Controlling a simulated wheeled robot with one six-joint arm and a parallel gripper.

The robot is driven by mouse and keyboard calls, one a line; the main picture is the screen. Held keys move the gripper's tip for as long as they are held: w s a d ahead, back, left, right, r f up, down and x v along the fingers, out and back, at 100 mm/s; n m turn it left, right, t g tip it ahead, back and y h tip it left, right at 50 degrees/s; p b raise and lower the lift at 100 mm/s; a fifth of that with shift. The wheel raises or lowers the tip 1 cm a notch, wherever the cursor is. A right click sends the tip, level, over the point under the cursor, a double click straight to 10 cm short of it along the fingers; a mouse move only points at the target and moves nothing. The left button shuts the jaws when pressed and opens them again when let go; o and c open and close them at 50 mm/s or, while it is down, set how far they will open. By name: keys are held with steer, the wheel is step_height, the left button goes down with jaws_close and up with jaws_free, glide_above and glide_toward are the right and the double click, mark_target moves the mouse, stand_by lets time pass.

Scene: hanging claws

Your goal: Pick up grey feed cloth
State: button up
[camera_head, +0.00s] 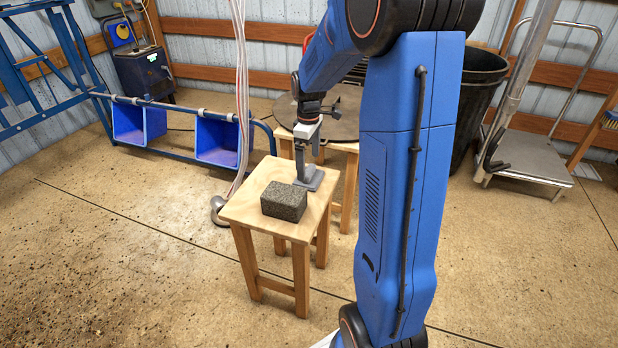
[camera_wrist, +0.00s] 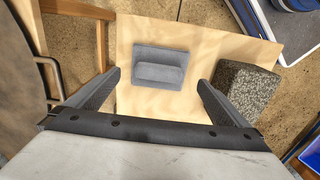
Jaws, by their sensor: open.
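The grey feed cloth (camera_wrist: 158,72) lies on the pale wooden stool (camera_wrist: 215,48), a flat grey piece with a raised ridge along its middle. In the head view the cloth (camera_head: 315,183) is near the stool top's far right edge, partly hidden by my gripper. My gripper (camera_head: 308,165) points down over that part of the stool. In the wrist view its two fingers stand wide apart, with the cloth showing between and beyond their tips and nothing held. I cannot tell how high the fingertips are above the stool.
A dark speckled block (camera_head: 284,201) sits on the same stool, close to one finger in the wrist view (camera_wrist: 247,92). Another wooden stool with a dark round disc (camera_head: 345,122) stands just behind. Pale hanging cables (camera_head: 241,90) run down at the left. Open floor lies in front.

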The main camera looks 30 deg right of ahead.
mark_target(309, 169)
steer(key=shift+w+d+f, duration=0.1)
steer(key=shift+f, duration=2.45)
steer(key=c, duration=0.9)
steer(key=shift+c, duration=0.2)
steer(key=shift+r, duration=0.15)
step_height(309, 169, up, 10)
steer(key=shift+f, duration=0.1)
steer(key=shift+o, duration=1)
steer(key=shift+c, duration=0.4)
